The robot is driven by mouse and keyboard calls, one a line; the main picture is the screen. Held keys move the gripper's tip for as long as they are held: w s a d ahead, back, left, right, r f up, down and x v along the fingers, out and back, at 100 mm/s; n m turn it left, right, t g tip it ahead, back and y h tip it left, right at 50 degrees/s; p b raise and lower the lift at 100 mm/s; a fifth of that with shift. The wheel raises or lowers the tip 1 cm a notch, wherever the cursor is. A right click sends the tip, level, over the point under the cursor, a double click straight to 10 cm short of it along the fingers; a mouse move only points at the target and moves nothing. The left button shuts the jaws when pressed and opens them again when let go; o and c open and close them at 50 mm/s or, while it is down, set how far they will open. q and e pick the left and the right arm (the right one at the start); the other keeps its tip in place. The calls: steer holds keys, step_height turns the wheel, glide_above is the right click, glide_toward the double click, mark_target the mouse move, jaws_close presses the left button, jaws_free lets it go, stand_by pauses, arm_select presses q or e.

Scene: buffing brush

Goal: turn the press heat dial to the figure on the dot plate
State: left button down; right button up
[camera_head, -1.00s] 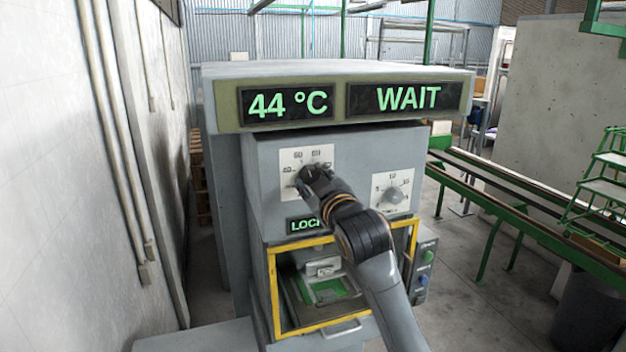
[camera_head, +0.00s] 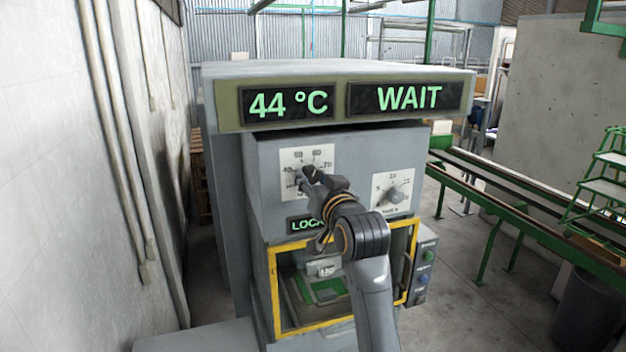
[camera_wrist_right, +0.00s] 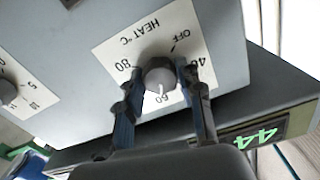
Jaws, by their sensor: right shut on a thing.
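The heat dial (camera_wrist_right: 160,74) is a round grey knob on a white scale plate on the press front; its plate also shows in the head view (camera_head: 323,152). Its white pointer is roughly at 60 in the wrist view, where the scale appears upside down. My right gripper (camera_wrist_right: 160,78) is shut on the knob, one finger on each side. It also shows in the head view (camera_head: 310,179), covering much of the dial. The fingers hide some scale figures. I cannot make out the dot plate. My left gripper is not in view.
The press displays read 44 °C (camera_head: 288,103) and WAIT (camera_head: 408,97). A second dial (camera_head: 395,194) is on the right, with a lock display (camera_head: 304,224) below the heat dial. A yellow-framed window (camera_head: 273,290) is below. A wall (camera_head: 70,200) stands at left.

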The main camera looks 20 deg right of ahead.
steer(key=shift+f, duration=0.1)
stand_by(0.5)
steer(key=o, duration=1.2)
steer(key=shift+c, duration=0.2)
steer(key=s, duration=1.2)
steer(key=shift+d, duration=0.2)
